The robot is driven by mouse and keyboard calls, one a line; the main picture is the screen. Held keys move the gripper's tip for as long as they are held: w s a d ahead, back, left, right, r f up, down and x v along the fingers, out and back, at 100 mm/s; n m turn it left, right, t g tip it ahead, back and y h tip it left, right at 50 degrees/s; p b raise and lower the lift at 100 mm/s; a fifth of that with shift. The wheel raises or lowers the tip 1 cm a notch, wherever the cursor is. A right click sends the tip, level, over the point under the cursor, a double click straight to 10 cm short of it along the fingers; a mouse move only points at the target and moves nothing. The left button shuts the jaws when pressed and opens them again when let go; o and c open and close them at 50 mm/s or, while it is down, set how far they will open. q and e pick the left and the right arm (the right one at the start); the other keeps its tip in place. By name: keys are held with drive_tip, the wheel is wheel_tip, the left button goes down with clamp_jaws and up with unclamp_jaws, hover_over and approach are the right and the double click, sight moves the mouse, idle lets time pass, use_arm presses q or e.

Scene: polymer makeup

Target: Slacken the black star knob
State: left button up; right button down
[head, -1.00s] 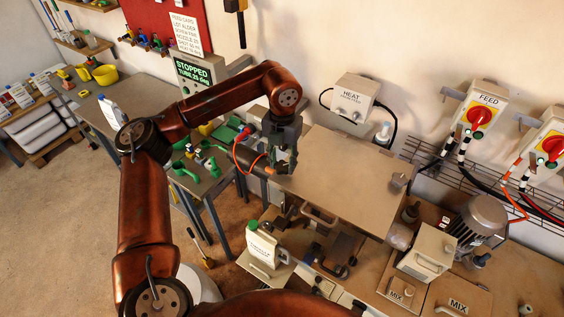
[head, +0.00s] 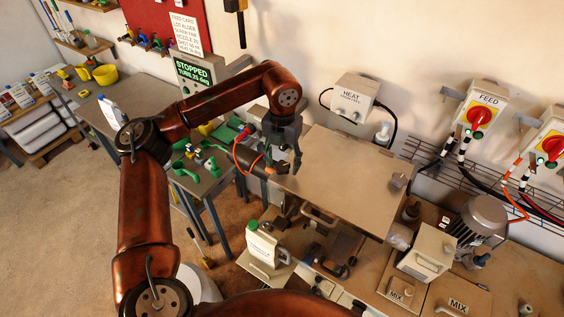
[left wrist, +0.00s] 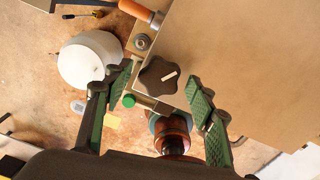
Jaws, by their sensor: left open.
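The black star knob (left wrist: 158,76) shows in the left wrist view as a dark lobed knob with a white mark on top. It sits at the edge of a flat tan cover (left wrist: 245,60). My left gripper (left wrist: 160,88) is open, with one green-padded finger on each side of the knob and visible gaps between. In the head view the left gripper (head: 284,158) points down at the left end of the machine's cover (head: 345,175), and the knob (head: 283,168) is a small dark shape at its fingertips. My right gripper is out of view.
A white jug with a green cap (head: 262,245) stands below. The heat box (head: 352,98) is on the wall behind. A bolt (left wrist: 142,42) and an orange-brown rod (left wrist: 138,10) lie near the knob.

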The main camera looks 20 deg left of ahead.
sight(282, 165)
use_arm(q)
drive_tip(key=shift+r, duration=0.1)
wheel_tip(282, 165, up, 12)
idle(0.5)
